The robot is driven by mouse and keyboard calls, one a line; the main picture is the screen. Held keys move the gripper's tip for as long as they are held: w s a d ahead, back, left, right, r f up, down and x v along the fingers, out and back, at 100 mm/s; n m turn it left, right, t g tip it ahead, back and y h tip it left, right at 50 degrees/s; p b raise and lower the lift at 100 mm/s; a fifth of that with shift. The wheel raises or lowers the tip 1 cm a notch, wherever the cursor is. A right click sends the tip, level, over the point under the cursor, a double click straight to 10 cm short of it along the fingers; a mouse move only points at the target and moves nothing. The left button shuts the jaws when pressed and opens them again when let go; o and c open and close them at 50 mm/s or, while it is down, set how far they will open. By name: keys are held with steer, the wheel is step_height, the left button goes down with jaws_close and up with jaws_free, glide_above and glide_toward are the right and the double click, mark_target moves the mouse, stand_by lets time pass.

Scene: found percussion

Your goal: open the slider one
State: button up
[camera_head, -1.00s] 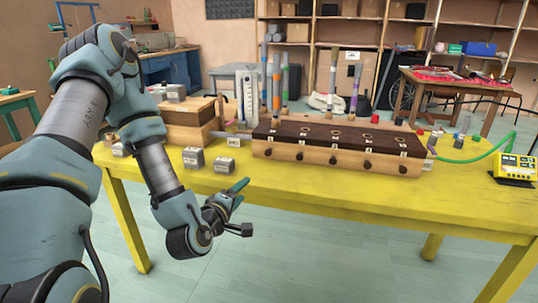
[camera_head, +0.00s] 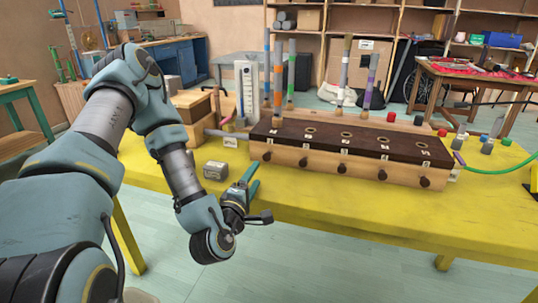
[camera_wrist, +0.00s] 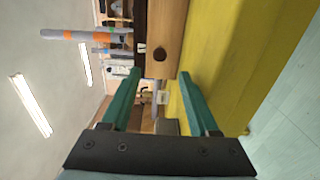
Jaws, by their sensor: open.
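A long wooden box with a dark top (camera_head: 350,138) stands on the yellow table. Its front has a row of dark round knobs under small number labels. The leftmost knob (camera_head: 266,157) appears to be slider one; its label is too small to read surely. My gripper (camera_head: 252,180) is open and empty, in front of the box's left end and apart from it. In the sideways-turned wrist view, the two green fingers (camera_wrist: 158,88) point toward the wooden front (camera_wrist: 165,35), where one dark knob (camera_wrist: 159,54) shows beyond the fingertips.
A grey labelled block (camera_head: 215,171) sits on the yellow table (camera_head: 330,210) left of my gripper. The table in front of the box is clear.

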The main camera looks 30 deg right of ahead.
mark_target(266, 159)
steer(key=shift+w+d+f+b, duration=0.25)
steer(key=shift+w+d+b, duration=0.25)
steer(key=shift+b, duration=1.05)
steer(key=w+b, duration=0.1)
steer(key=b, duration=0.2)
steer(key=shift+d, duration=0.4)
steer(key=x, duration=0.7)
steer(key=shift+r+p, duration=0.3)
steer(key=shift+p, duration=0.1)
steer(key=shift+w+d, duration=0.45)
steer(key=shift+c, duration=0.2)
jaws_close()
steer(key=shift+f, duration=0.1)
